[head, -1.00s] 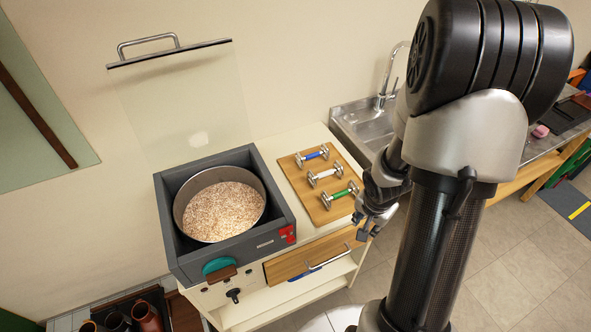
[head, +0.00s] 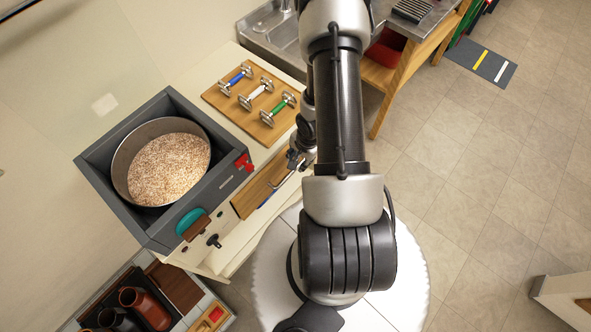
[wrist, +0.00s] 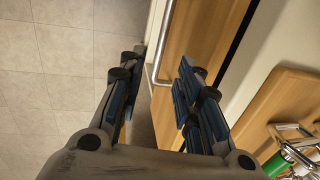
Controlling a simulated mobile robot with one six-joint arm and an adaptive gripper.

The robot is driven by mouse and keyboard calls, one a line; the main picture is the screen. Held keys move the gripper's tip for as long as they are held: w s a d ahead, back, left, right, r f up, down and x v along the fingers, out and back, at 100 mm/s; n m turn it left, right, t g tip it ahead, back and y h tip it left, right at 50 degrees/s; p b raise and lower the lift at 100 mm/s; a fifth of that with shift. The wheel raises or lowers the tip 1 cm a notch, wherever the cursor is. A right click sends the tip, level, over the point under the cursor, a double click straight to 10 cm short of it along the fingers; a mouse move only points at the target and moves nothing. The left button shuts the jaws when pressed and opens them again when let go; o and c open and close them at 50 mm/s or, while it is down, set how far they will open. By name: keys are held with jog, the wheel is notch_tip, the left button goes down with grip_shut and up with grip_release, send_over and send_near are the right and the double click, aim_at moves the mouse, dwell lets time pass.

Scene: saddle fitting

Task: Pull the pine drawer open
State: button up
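The pine drawer (head: 250,199) is a wooden front in the cream cabinet, below the worktop; it looks shut. Its metal bar handle (head: 272,190) runs along the front. In the wrist view the drawer front (wrist: 200,28) is at the top, with the handle (wrist: 155,62) standing off it. My gripper (wrist: 157,68) is open and empty, its fingers either side of the handle's near end in the picture. I cannot tell whether they touch it. In the head view my gripper (head: 294,160) is at the drawer's right end, partly hidden by my arm.
A grey box (head: 222,178) with a pan of grains (head: 168,168) stands on the worktop. A wooden board (head: 219,101) with three small dumbbell-like pieces lies beside it. A sink (head: 265,25) is behind. Brown cups (head: 146,306) stand lower left.

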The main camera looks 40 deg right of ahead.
jog(key=f, duration=0.2)
jog(key=w+f+b, duration=0.1)
jog(key=f, duration=0.2)
jog(key=f+b, duration=0.1)
jog(key=f, duration=0.1)
jog(key=shift+w+f, duration=0.25)
grip_shut()
dwell(0.5)
